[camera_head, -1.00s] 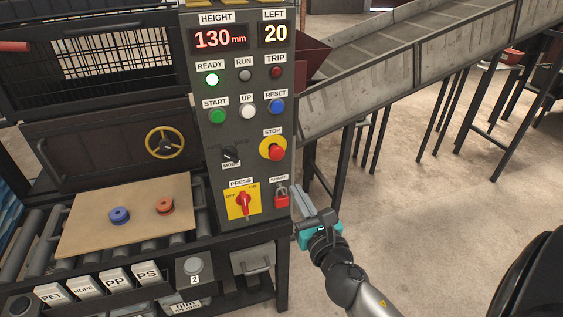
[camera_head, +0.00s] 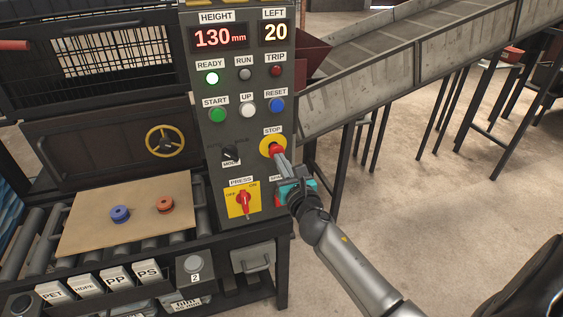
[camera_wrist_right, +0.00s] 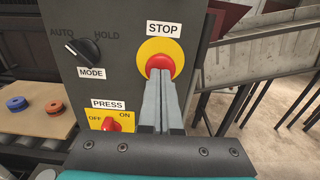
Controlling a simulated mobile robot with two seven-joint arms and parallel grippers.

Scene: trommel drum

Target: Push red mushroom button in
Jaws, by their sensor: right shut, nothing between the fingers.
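The red mushroom button (camera_head: 275,148) sits on a yellow disc under the STOP label on the grey control panel. In the right wrist view the button (camera_wrist_right: 160,64) shows above my fingertips, its lower part hidden by them. My right gripper (camera_head: 279,157) is shut and empty, its fingertips at the lower edge of the button. In the right wrist view the closed fingers (camera_wrist_right: 161,88) point straight at the button. Whether they touch it or stop just short, I cannot tell. My left gripper is not in view.
Below is the red PRESS switch (camera_head: 243,202) on a yellow plate. The MODE knob (camera_head: 230,153) is to the left; the blue RESET button (camera_head: 277,105) is above. My gripper covers the padlock area. A conveyor (camera_head: 400,75) runs behind, right of the panel.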

